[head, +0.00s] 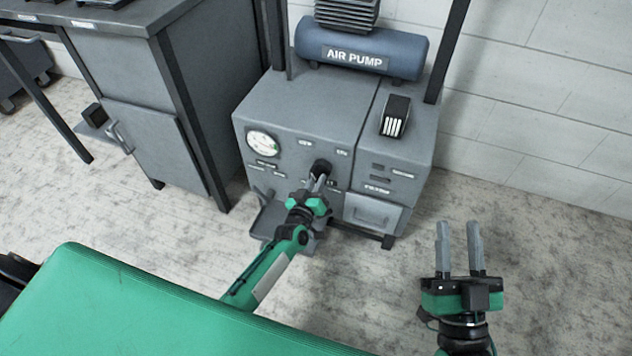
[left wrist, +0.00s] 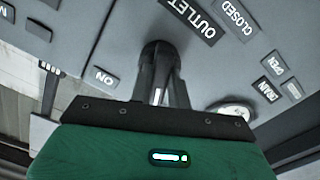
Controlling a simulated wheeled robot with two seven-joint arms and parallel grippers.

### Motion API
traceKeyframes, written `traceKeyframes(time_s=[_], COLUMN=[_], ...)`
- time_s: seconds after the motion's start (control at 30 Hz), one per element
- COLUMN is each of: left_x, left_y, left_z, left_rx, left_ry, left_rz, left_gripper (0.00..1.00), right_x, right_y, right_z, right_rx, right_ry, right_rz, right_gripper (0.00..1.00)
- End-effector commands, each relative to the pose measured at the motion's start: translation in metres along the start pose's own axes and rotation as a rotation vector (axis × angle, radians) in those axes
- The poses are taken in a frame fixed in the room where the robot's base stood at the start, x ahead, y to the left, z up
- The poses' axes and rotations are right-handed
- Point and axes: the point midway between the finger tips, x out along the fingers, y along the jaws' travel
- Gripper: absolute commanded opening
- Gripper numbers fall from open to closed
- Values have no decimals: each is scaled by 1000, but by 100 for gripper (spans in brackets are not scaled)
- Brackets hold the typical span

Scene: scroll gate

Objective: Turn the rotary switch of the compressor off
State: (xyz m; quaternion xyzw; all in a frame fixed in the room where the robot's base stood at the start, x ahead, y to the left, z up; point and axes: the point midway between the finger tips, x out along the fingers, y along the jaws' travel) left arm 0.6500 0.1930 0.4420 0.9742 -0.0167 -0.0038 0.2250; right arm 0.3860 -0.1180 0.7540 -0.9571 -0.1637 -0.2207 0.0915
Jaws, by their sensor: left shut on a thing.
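The compressor is a grey cabinet (head: 300,110) with a blue tank marked AIR PUMP (head: 350,50) on top. Its black rotary switch (head: 321,167) sits on the front panel, right of the round gauge. My left gripper (head: 318,183) is shut on the switch. In the left wrist view the dark knob (left wrist: 160,50) shows between the fingers, partly hidden by them. I cannot tell the switch's exact setting. My right gripper (head: 459,227) is open and empty, over the floor at the right.
The white gauge (head: 262,144) is left of the switch. A black rocker-like block (head: 396,115) sits on the cabinet's right top, above a drawer (head: 372,213). A grey workbench (head: 140,100) stands at the left. The floor right of the cabinet is clear.

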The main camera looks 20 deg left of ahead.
Motion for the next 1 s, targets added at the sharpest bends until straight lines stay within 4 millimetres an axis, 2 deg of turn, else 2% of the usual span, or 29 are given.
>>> traceKeyframes(time_s=[0.4,0.9,0.93,1.0], left_x=[-1,-1,-1,-1], left_y=[0,0,0,0], left_z=[1,1,1,1], left_rx=[-158,-174,-174,-173], left_ry=[-2,-3,-3,-2], left_rz=[0,-1,-1,-1], left_gripper=[0,0,24,38], right_x=[0,0,0,0], right_y=[0,0,0,0], right_z=[0,-1,-1,-1], right_rx=[-1,-1,-1,-1], right_ry=[4,5,5,5], right_rz=[-1,-1,-1,-1], right_gripper=[36,36,36,36])
